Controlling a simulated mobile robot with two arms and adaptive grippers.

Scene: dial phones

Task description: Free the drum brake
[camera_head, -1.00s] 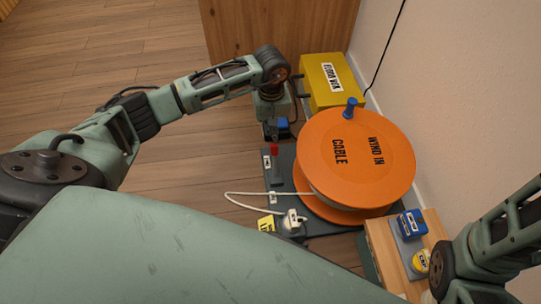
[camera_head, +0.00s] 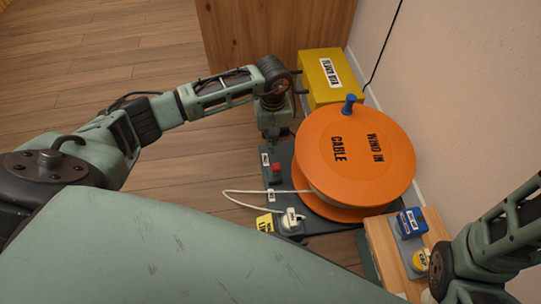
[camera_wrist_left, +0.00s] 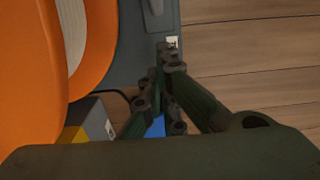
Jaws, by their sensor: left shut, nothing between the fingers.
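The orange cable drum (camera_head: 350,180), printed "WIND IN CABLE" and with a blue crank knob (camera_head: 349,103), sits on a dark grey base (camera_head: 330,228). The brake's red-topped lever (camera_head: 277,168) stands at the base's left side, near a small white label. My left gripper (camera_head: 273,134) is just behind the lever, apart from it in the head view. In the left wrist view my left gripper (camera_wrist_left: 157,85) is shut and empty, beside the base's edge; the orange drum (camera_wrist_left: 30,80) fills the left. My right arm shows at the lower right; its gripper is out of view.
A yellow box (camera_head: 331,76) stands behind the drum against the wall. A wooden block (camera_head: 385,245) with blue and yellow buttons is at front right. A white cable (camera_head: 232,197) loops left to a plug by a yellow tag (camera_head: 265,222). Floor at left is clear.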

